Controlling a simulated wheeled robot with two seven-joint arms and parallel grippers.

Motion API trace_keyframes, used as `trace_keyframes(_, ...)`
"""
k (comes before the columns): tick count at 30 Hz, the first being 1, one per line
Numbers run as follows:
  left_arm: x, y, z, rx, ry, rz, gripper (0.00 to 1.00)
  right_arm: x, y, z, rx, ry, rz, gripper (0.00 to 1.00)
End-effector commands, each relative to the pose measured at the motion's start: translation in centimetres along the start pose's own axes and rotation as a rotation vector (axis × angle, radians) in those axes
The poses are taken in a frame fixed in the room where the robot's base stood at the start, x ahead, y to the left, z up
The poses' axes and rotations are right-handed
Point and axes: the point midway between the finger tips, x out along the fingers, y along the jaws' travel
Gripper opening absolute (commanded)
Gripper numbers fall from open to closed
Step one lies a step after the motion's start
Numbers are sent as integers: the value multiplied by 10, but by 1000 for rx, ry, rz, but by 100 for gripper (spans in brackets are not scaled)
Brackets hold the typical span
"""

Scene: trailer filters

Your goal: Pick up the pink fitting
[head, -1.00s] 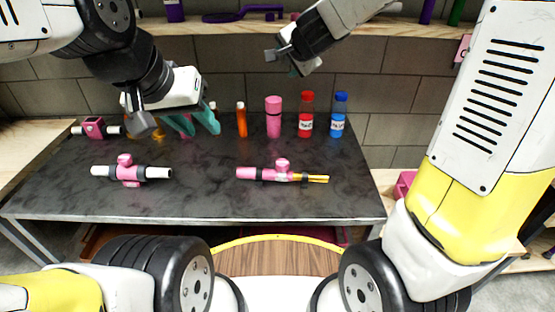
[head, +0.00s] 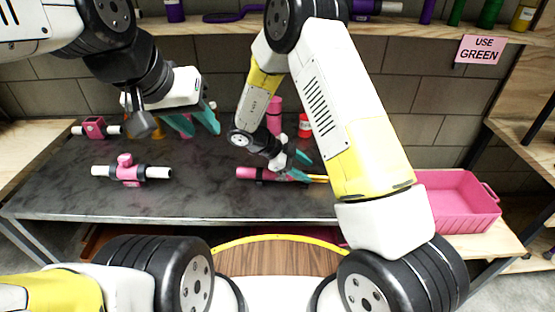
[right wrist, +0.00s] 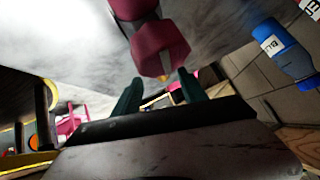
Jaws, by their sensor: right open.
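A pink fitting (head: 249,173) with a yellow tip lies on the dark table in the head view, its middle hidden by my right arm. Another pink fitting (head: 129,172) with pale pipe ends lies to the left, and a third pink fitting (head: 94,127) lies behind it. My right gripper (head: 304,167) is open, low over the right-hand fitting. In the right wrist view, a pink part with a hexagonal end (right wrist: 162,48) shows just beyond the open fingers (right wrist: 160,78); contact cannot be told. My left gripper (head: 198,122) is open and empty above the table's back left.
A pink bottle (head: 274,122) and a red bottle (head: 304,127) stand at the table's back, partly hidden. A blue bottle (right wrist: 283,50) shows in the right wrist view. A pink bin (head: 465,222) stands at right, below a "USE GREEN" sign (head: 480,49).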

Motion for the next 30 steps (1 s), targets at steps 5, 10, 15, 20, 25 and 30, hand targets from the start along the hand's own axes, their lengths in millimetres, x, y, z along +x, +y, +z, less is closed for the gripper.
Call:
trace_keyframes(5, 0, 0, 0, 0, 0, 0, 36, 26, 0, 1, 0, 1, 1, 50)
trace_keyframes(10, 0, 0, 0, 0, 0, 0, 36, 47, 0, 1, -1, 0, -1, 50)
trace_keyframes(15, 0, 0, 0, 0, 0, 0, 36, 52, 0, 2, 0, -3, -2, 50)
trace_keyframes(20, 0, 0, 0, 0, 0, 0, 36, 51, 0, 2, 0, -2, -2, 42)
trace_keyframes(25, 0, 0, 0, 0, 0, 0, 36, 51, 0, 2, 0, -3, -2, 9)
trace_keyframes(30, 0, 0, 0, 0, 0, 0, 36, 51, 0, 2, 0, -3, -2, 0)
